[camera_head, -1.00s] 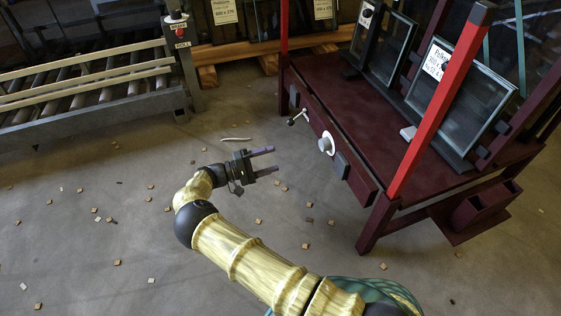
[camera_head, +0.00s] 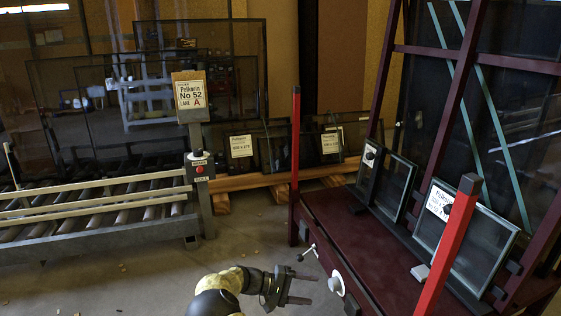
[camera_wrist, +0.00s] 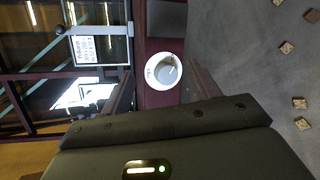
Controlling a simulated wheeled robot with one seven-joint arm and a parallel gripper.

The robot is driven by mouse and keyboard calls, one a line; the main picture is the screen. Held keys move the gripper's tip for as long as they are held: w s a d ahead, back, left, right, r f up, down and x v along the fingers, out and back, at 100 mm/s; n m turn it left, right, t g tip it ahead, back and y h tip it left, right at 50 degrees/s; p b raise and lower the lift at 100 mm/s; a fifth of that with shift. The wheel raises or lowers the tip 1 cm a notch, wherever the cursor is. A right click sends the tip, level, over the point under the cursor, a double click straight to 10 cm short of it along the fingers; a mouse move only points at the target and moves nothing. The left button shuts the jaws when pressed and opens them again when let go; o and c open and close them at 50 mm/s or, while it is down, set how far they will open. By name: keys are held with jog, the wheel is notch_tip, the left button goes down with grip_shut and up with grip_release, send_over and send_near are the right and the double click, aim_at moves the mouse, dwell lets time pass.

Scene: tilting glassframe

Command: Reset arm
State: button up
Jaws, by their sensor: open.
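My gripper (camera_head: 301,288) is open and empty at the bottom of the head view, just left of the dark red tilting frame table (camera_head: 350,235). Its two fingers point right, toward the table's front side. On that side are a white round knob (camera_head: 337,283) and a lever handle (camera_head: 308,252). In the wrist view the knob (camera_wrist: 163,71) shows between the two fingers, apart from them. Two glass panes, a smaller one (camera_head: 397,190) and a larger labelled one (camera_head: 470,240), lean on the table.
A roller conveyor (camera_head: 95,215) with a red-button post (camera_head: 199,170) stands at left. Framed panes lean at the back above a wooden beam (camera_head: 255,181). Red posts (camera_head: 453,235) rise from the table. Small chips (camera_wrist: 287,47) litter the floor.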

jog(key=s+d+r+m+g+y+p, duration=0.1)
jog(key=s+d+r+g+y+p, duration=0.1)
jog(key=s+d+r+y+p, duration=0.4)
jog(key=s+d+r+m+g+y+p, duration=0.1)
jog(key=s+d+r+y+p, duration=0.15)
jog(key=r, duration=0.55)
jog(key=s+r+m+t+y+p, duration=0.1)
jog(key=s+r+t+y+p, duration=0.1)
jog(key=s+r+p, duration=0.55)
jog(key=s+r+t+y+p, duration=0.1)
jog(key=s+r+y+p, duration=0.2)
jog(key=r, duration=0.7)
jog(key=s+r+m+t+y+p, duration=0.1)
jog(key=s+r+t+y+p, duration=0.1)
jog(key=s+r+p, duration=0.55)
notch_tip(320, 180, up, 38)
jog(key=w+p, duration=0.1)
jog(key=p, duration=3.4)
jog(key=shift+w+a+p, duration=0.3)
jog(key=shift+w+a, duration=0.05)
jog(key=shift+w, duration=0.05)
jog(key=shift+r+h, duration=0.1)
jog(key=shift+h, duration=0.15)
